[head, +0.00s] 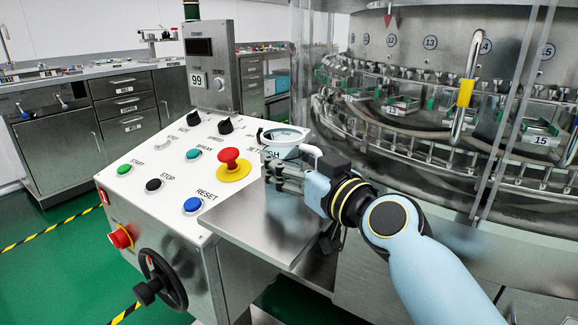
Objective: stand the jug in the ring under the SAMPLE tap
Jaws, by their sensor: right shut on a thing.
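The jug (283,137) is pale with a wide round mouth, a white spout or handle at its right side and dark lettering, partly hidden, on its front. It looks upright, beside the control panel and over the metal shelf. My right gripper (280,172) reaches in from the right, its fingers at the jug's lower part and shut on it. The fingers hide the jug's base, so I cannot tell whether it touches the shelf. A metal tap with a yellow sleeve (465,93) stands at the right; no SAMPLE label is readable. I cannot make out the ring. My left gripper is not in view.
The white control panel (160,178) has coloured buttons, a red mushroom knob (229,158) and a black handwheel (161,279). The bare metal shelf (262,228) lies below my gripper. Clear guard panels and posts (515,100) stand before the round washer (400,130).

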